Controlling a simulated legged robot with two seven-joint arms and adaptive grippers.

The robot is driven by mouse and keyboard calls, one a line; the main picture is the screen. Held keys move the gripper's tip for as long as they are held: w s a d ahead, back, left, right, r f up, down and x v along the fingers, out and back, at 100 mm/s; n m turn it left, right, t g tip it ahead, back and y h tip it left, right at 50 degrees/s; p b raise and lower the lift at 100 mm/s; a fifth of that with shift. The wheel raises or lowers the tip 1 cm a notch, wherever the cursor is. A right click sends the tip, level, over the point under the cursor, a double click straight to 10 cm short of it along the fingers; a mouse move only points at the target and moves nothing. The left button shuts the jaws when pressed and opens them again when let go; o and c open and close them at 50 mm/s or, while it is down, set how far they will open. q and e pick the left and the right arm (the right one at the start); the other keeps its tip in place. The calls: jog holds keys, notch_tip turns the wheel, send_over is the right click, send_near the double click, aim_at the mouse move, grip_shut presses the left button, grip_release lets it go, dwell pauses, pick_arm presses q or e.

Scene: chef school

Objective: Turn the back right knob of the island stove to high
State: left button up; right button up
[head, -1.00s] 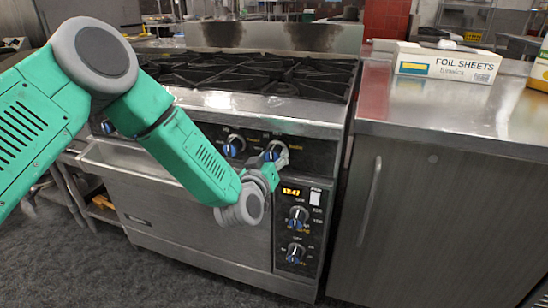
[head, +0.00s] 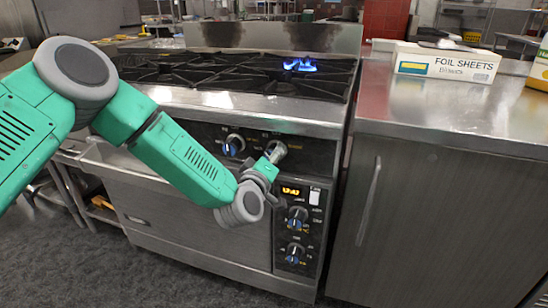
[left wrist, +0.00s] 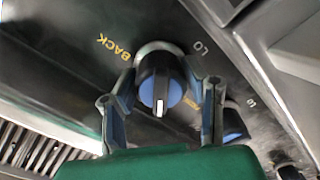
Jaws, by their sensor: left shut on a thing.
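In the left wrist view, the knob (left wrist: 160,80) has a dark body, a blue face and a white pointer mark directed toward the bottom of the picture. The word BACK is printed beside it, and LO is on its other side. My left gripper (left wrist: 163,92) has its two fingers on either side of this knob, shut on it. In the head view my left gripper (head: 273,156) is at the right part of the stove's (head: 250,122) front panel and mostly covers the knob. The back right burner (head: 299,65) has a blue flame. My right gripper is not in view.
Another stove knob (head: 234,145) is left of my gripper. Two oven knobs (head: 297,214) and (head: 295,252) sit below, under a lit display (head: 291,191). A foil sheets box (head: 445,64) stands on the steel counter (head: 440,105) at right.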

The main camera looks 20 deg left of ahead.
pick_arm(q)
jog(key=shift+a+f, duration=0.1)
jog(key=shift+f, duration=0.1)
dwell(0.3)
jog(key=o, duration=1.1)
jog(key=shift+o, duration=0.2)
jog(key=shift+r, duration=0.1)
jog(key=shift+s, duration=0.1)
jog(key=s, duration=1.1)
jog(key=shift+s+a, duration=0.25)
jog(key=shift+s, duration=0.15)
